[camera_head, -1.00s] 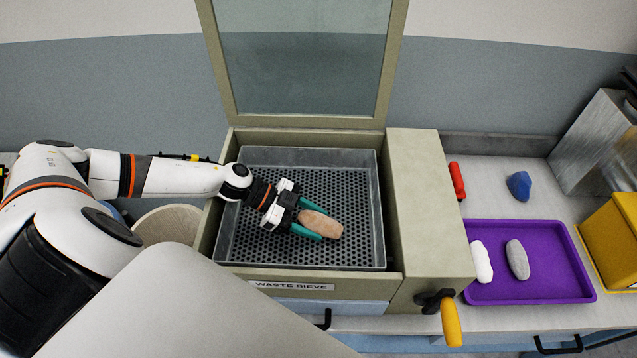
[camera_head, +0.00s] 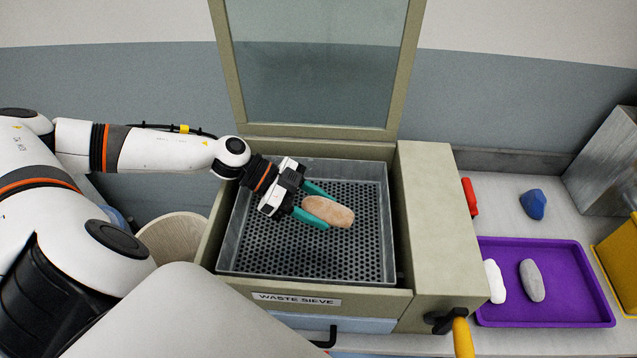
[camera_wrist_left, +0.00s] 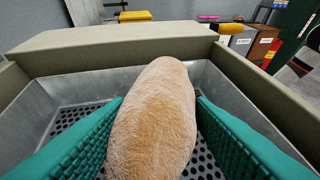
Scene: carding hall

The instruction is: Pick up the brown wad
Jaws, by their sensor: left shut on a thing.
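The brown wad (camera_head: 331,212) is an oblong, light-brown lump over the perforated metal tray of the waste sieve. My left gripper (camera_head: 318,208) has its green fingers on either side of the wad and is shut on it. In the left wrist view the wad (camera_wrist_left: 155,120) sits lengthwise between the two green ribbed fingers. It appears held above the perforated floor, inside or just above the tray walls (camera_head: 308,280). My right gripper is not in view.
The sieve's glass lid (camera_head: 318,85) stands open behind. Right of the sieve box (camera_head: 440,230) is a purple tray (camera_head: 560,280) with a white wad (camera_head: 495,281) and a grey wad (camera_head: 532,281). A blue lump (camera_head: 533,204) and red object (camera_head: 470,197) lie behind it. A yellow-handled crank (camera_head: 462,338) sticks out in front.

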